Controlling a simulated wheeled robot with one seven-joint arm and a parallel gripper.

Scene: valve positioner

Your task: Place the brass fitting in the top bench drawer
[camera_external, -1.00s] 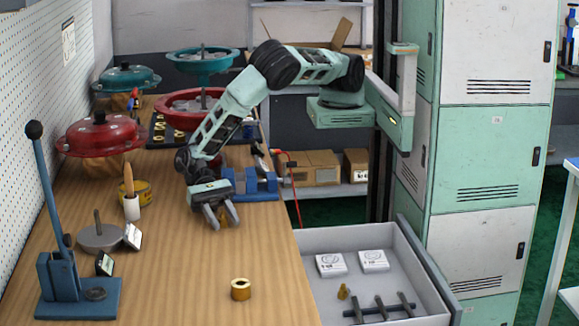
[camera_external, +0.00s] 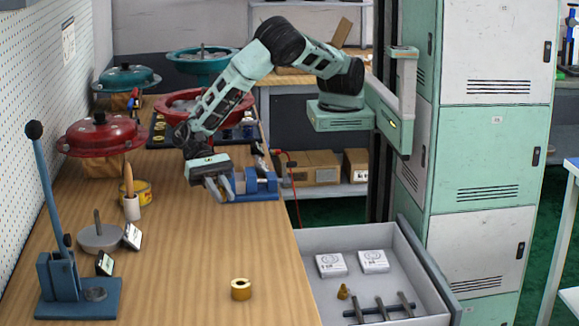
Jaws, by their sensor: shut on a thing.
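My gripper (camera_external: 219,189) is low over the bench beside the left end of the blue vise (camera_external: 256,185). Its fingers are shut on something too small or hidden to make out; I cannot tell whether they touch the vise. A brass ring-shaped fitting (camera_external: 240,289) stands on the bare wood near the front right edge of the bench (camera_external: 190,250). The bench drawer (camera_external: 315,240) is pulled open at the right. A smaller brass piece (camera_external: 343,292) lies inside it, beside dark rods (camera_external: 381,307) and two white boxes (camera_external: 373,261).
Red (camera_external: 100,135) and teal (camera_external: 125,79) valve actuators stand along the left and back. A blue lever press (camera_external: 60,275), a yellow tin (camera_external: 143,190) and a grey disc (camera_external: 99,238) occupy the left. The bench middle is clear. Lockers (camera_external: 490,170) stand beyond the drawer.

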